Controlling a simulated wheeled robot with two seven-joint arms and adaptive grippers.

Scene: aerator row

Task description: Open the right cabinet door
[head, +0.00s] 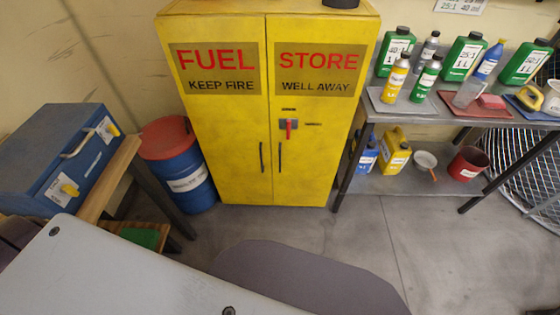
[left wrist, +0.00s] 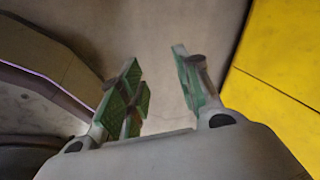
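The yellow fuel store cabinet (head: 265,115) stands at the back centre in the head view, with both doors shut. Its right door (head: 315,150) carries a "STORE" label, a small latch with a red handle (head: 289,128) and a dark vertical bar handle (head: 280,158). The left door (head: 222,140) has a similar dark handle. In the left wrist view my left gripper (left wrist: 158,92) is open with nothing between its green-padded fingers, and a yellow surface (left wrist: 285,70) shows at the right. My right gripper is not in view.
A blue and red drum (head: 183,170) stands left of the cabinet, near a bench with a blue box (head: 55,155). A metal shelf (head: 430,185) with bottles and trays stands close on the right. Grey floor (head: 400,240) is clear in front of the shelf.

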